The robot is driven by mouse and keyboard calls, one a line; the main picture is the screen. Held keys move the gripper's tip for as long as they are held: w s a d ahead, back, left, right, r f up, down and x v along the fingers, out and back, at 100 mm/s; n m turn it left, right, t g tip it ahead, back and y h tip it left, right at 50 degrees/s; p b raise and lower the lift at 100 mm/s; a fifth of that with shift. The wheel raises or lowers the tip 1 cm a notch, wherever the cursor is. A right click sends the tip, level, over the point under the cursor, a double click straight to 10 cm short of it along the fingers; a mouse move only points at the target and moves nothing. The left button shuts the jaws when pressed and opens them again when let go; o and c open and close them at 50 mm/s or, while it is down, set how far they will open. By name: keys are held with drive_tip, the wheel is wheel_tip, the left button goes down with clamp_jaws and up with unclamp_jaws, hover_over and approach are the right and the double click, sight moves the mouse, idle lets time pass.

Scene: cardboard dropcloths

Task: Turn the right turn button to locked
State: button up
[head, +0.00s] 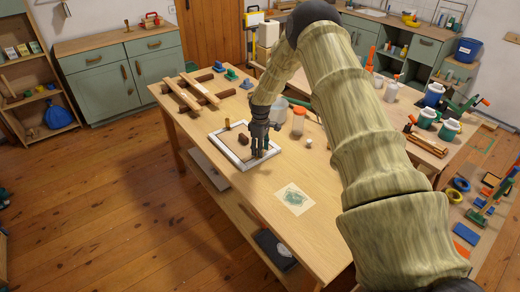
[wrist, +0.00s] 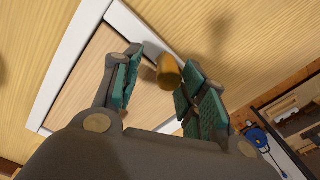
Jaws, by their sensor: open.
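A white frame (head: 217,146) around a pale wooden panel lies on the workbench; it also shows in the wrist view (wrist: 74,50). One turn button (head: 227,124), a small brown upright piece, stands at the frame's far left side. A dark brown piece (head: 243,139) sits on the panel. My gripper (head: 262,154) points down over the frame's right side and hides the right turn button in the head view. In the wrist view, a rounded orange-brown turn button (wrist: 168,72) lies between the open fingers (wrist: 161,60), close to the right finger; contact is unclear.
The workbench (head: 245,203) holds a wooden lattice (head: 190,92) at the far left. A printed sheet (head: 293,198) lies nearer. The bench front is otherwise clear.

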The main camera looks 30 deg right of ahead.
drive_tip(key=shift+s+f, duration=0.15)
drive_tip(key=shift+s, duration=0.3)
drive_tip(key=shift+s+r, duration=0.25)
drive_tip(key=shift+s, duration=0.25)
drive_tip(key=shift+w+f, duration=0.65)
drive_tip(key=shift+c, duration=0.6)
drive_tip(key=shift+s+r, duration=0.35)
clamp_jaws()
drive_tip(key=shift+w+f, duration=0.2)
drive_tip(key=shift+m+b, duration=0.95)
drive_tip(key=shift+m, duration=0.55)
drive_tip(key=m+b, duration=0.1)
drive_tip(key=m, duration=0.2)
drive_tip(key=shift+m+b, duration=0.3)
drive_tip(key=shift+b, duration=0.05)
drive_tip(key=shift+r+m+b, duration=0.1)
drive_tip(key=shift+m+b, duration=0.25)
drive_tip(key=shift+m, duration=0.95)
drive_tip(key=shift+s, duration=0.1)
